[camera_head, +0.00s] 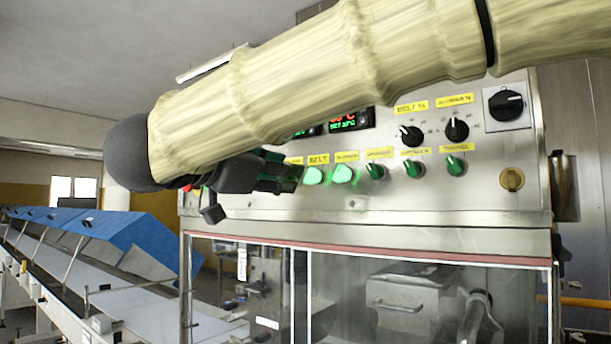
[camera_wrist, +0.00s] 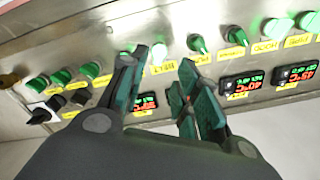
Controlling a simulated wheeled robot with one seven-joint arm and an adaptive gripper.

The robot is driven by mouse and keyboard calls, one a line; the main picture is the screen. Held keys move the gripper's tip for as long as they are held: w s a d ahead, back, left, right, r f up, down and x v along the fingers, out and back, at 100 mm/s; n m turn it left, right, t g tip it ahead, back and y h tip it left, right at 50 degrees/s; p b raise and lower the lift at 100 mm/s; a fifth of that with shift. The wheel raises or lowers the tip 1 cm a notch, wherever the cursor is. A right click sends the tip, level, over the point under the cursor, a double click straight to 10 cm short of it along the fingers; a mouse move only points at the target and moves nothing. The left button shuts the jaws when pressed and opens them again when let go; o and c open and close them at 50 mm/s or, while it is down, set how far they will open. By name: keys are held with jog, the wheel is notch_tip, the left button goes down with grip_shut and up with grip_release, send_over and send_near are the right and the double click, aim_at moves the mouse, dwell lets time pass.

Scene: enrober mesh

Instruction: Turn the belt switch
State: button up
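The belt switch (camera_head: 313,176) is a lit green knob under a yellow BELT label on the steel control panel. In the wrist view, where the panel appears upside down, the lit belt switch (camera_wrist: 158,52) lies between my fingertips, above its label. My gripper (camera_head: 287,174) is just left of the switch in the head view, its dark fingers pointing toward it. In the wrist view my gripper (camera_wrist: 164,62) is open, with a clear gap between its two green-dark fingers. I cannot tell whether a finger touches the knob.
A lit green knob (camera_head: 343,174) stands right beside the belt switch, with several darker green knobs further right. Black dials (camera_head: 411,136) and displays (camera_head: 350,121) sit above. My arm hides the panel's upper left. A conveyor with blue covers (camera_head: 130,235) is at left.

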aim_at(308, 176)
jog(key=x, duration=0.8)
jog(key=shift+s+p, duration=0.1)
jog(key=shift+p, duration=0.3)
grip_shut()
